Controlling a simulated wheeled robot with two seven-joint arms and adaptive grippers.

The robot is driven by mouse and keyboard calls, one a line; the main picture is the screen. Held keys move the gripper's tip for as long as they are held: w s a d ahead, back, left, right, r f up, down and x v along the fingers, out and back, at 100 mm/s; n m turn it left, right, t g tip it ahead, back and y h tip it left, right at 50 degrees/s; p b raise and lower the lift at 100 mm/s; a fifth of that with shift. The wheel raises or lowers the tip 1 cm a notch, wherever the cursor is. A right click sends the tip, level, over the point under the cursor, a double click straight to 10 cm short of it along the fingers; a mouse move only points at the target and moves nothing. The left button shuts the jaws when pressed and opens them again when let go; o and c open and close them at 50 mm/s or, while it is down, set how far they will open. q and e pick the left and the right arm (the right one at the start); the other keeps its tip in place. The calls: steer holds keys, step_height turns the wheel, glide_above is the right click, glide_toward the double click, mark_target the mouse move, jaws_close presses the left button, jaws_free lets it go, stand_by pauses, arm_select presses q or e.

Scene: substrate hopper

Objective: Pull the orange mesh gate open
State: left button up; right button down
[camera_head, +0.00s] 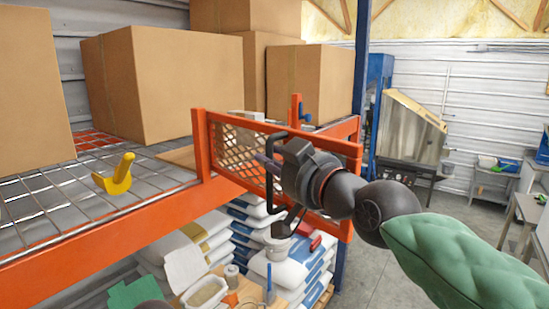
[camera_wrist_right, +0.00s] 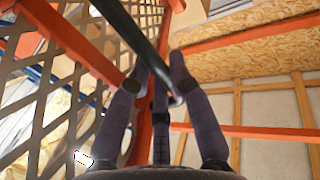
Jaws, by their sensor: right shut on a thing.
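The orange mesh gate (camera_head: 237,146) hangs beside an orange post at the left end of the shelf opening. Its free end points right and appears to stand out from the shelf front. In the wrist view its mesh (camera_wrist_right: 62,95) fills the left side. A black bar handle (camera_wrist_right: 112,25) runs along the gate; part of it also shows in the head view (camera_head: 273,136). My right gripper (camera_head: 268,166) is at the gate's near face. In the wrist view its fingers (camera_wrist_right: 160,77) are closed around the bar.
Large cardboard boxes (camera_head: 172,80) and a yellow hooked piece (camera_head: 115,175) stand on the wire shelf (camera_head: 45,212). Stacked bags (camera_head: 298,262) lie below the gate. A blue upright (camera_head: 361,60) stands behind its free end. Grey floor (camera_head: 400,255) shows to the right.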

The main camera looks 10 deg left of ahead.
steer(key=shift+a+f, duration=0.1)
steer(key=shift+f, duration=0.1)
steer(key=c, duration=1.4)
jaws_free()
steer(key=shift+r, duration=0.1)
steer(key=v, duration=1.2)
